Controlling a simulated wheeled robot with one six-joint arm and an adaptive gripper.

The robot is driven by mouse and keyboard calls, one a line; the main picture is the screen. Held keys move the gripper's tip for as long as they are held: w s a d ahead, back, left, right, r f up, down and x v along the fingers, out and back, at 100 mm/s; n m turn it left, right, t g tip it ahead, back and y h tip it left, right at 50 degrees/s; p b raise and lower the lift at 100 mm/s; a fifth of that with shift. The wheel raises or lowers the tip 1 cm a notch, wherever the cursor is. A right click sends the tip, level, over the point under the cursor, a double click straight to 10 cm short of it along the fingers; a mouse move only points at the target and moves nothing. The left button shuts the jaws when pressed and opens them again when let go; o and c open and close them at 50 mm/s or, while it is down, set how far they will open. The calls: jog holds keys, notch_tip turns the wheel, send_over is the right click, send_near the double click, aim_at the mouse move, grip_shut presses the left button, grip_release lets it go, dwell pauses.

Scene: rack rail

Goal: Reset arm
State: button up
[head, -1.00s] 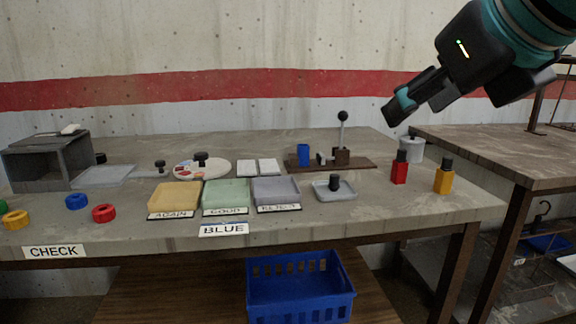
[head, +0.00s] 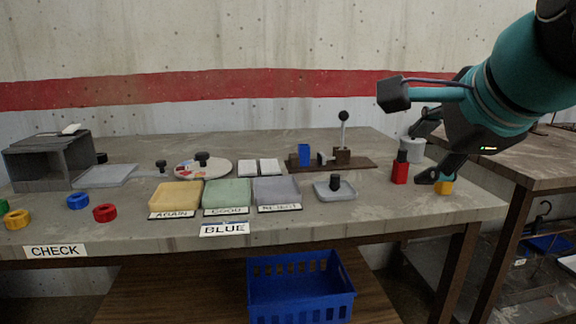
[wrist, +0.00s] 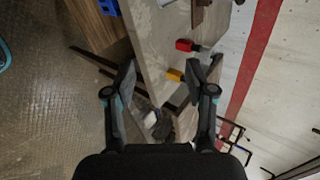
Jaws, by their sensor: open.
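My gripper (head: 424,152) is open and empty at the right end of the workbench, its fingers spread. In the head view one finger covers most of the yellow block (head: 444,188), whose dark top is hidden. The red block (head: 399,173) with a dark top stands just left of it. In the wrist view the open gripper (wrist: 160,73) has the yellow block (wrist: 175,75) between its fingertips in the picture, closer to the right finger. The red block (wrist: 184,45) lies beyond it. I cannot tell the gap in depth.
A grey lidded pot (head: 412,150) stands behind the blocks. A lever stand (head: 342,157), a grey tray (head: 320,191) and coloured label trays (head: 228,192) are to the left. A second table (head: 500,165) stands at right. A blue crate (head: 300,290) sits below the workbench.

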jog(key=s+a+f+n+g, duration=0.1)
jog(key=s+f+n+g, duration=0.1)
jog(key=f+n, duration=0.7)
jog(key=s+f+n+g, duration=0.2)
jog(key=f+n, duration=0.7)
jog(key=f, duration=1.3)
jog(key=s, duration=0.2)
jog(key=shift+s+a+f+g+h, duration=0.3)
jog(key=shift+a+f+h, duration=0.05)
jog(key=shift+h, duration=0.05)
jog(key=shift+c, duration=0.2)
